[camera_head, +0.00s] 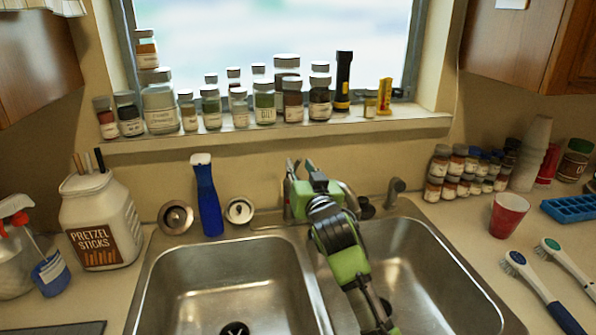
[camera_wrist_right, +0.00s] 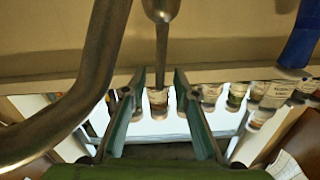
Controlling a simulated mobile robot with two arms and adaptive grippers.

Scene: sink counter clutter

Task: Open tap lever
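The tap is mostly hidden behind my right gripper in the head view; part of its base plate (camera_head: 266,219) shows. In the right wrist view, its thick curved spout (camera_wrist_right: 92,90) runs down the left side. A metal lever (camera_wrist_right: 162,45) narrows to a thin rod that hangs at top centre. My right gripper (camera_head: 301,166) is over the tap, between the basins. Its two fingers (camera_wrist_right: 162,78) are apart in the wrist view. The rod's thin end appears in the gap between them, and I cannot tell whether it touches either finger. My left gripper is not in view.
A blue-handled item (camera_head: 208,200) and two metal strainers stand left of the tap. A side sprayer (camera_head: 395,191) is to its right. Many jars crowd the windowsill (camera_head: 250,137) behind. A red cup (camera_head: 508,215) and brushes are on the right counter. Both basins look clear.

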